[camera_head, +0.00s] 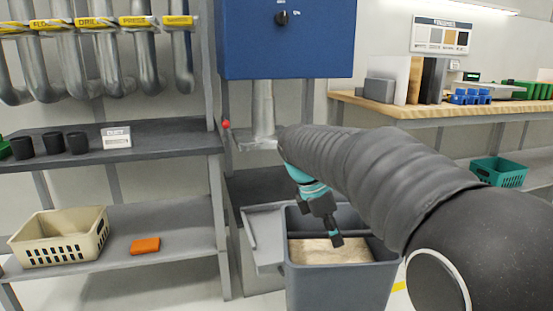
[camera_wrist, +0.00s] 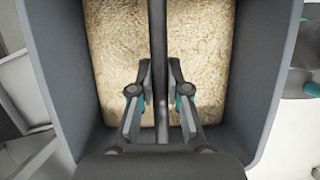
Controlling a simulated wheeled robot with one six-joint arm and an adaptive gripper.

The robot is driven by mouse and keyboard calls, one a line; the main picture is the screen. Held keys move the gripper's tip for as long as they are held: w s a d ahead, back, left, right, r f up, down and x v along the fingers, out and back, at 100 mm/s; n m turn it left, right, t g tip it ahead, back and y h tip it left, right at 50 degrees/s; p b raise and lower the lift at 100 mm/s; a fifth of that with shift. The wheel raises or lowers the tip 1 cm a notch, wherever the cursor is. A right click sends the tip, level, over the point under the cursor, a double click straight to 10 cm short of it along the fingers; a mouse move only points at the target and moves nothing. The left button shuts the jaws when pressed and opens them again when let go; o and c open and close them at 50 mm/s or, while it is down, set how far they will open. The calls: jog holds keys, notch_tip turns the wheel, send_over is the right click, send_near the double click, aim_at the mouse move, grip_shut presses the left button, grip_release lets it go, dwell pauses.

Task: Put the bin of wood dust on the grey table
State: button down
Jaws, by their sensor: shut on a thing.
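The bin of wood dust (camera_head: 335,290) is a dark grey, open-topped bin at the bottom centre of the head view. Pale wood dust (camera_head: 325,251) lies inside it. In the wrist view the bin's wall (camera_wrist: 57,75) surrounds the dust, and a grey bar (camera_wrist: 160,25) runs across its opening. My gripper (camera_head: 336,241) reaches down over the bin. In the wrist view its fingers (camera_wrist: 160,78) are on both sides of the bar, shut on it. The bin's bottom is cut off. I cannot tell which surface is the grey table; a grey-topped shelf unit (camera_head: 165,144) stands at the left.
A light grey open panel (camera_head: 265,238) is beside the bin's left edge. A blue cabinet (camera_head: 285,45) with a duct hangs behind. The left unit holds a cream basket (camera_head: 60,238), an orange block (camera_head: 145,245) and black cups. A wooden-topped bench (camera_head: 450,108) stands at right.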

jog(key=w+f+m+g, duration=0.1)
jog(key=f+m, duration=0.2)
jog(key=f, duration=0.3)
jog(key=w+f+m+g, duration=0.1)
jog(key=f+m, duration=0.2)
jog(key=f, duration=0.4)
jog(key=w+d+f+m+g+y, duration=0.1)
jog(key=f+m, duration=0.1)
jog(key=f, duration=0.4)
jog(key=shift+w+f+m, duration=0.2)
jog(key=shift+w+m, duration=0.2)
notch_tip(320, 180, down, 18)
jog(key=s+d+m+g+y, duration=0.1)
jog(key=s+d+m+y, duration=0.1)
jog(key=m, duration=0.7)
jog(key=shift+s+f+m+g+y, duration=0.25)
jog(key=shift+s+y, duration=0.2)
jog(key=shift+y, duration=0.25)
jog(key=shift+r, duration=0.15)
